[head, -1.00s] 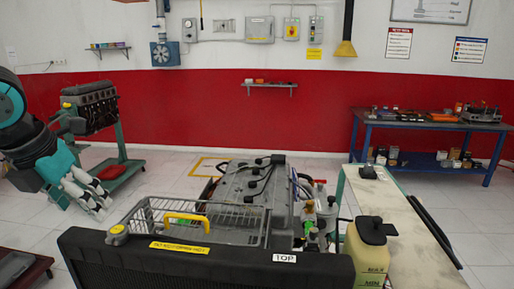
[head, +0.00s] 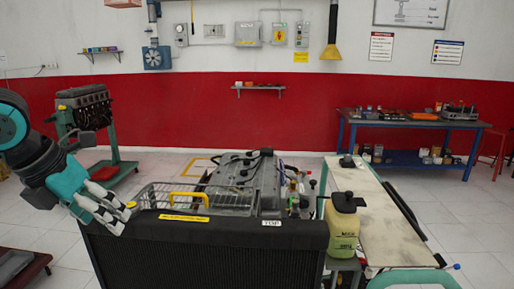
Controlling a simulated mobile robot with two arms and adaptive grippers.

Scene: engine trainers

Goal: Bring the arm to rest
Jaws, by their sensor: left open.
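My left arm comes in from the left in the head view. Its gripper (head: 106,208) is open, with its pale fingers pointing down and to the right. It shows beside the top left corner of the black radiator (head: 200,250); whether it touches cannot be told. I see nothing between the fingers. My right gripper is not in view.
A wire basket with a yellow handle (head: 188,198) and an engine (head: 245,180) stand behind the radiator. A yellowish bottle (head: 343,225) and a pale bench (head: 385,220) are to the right. A blue table (head: 400,125) stands at the back right. Floor is free between.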

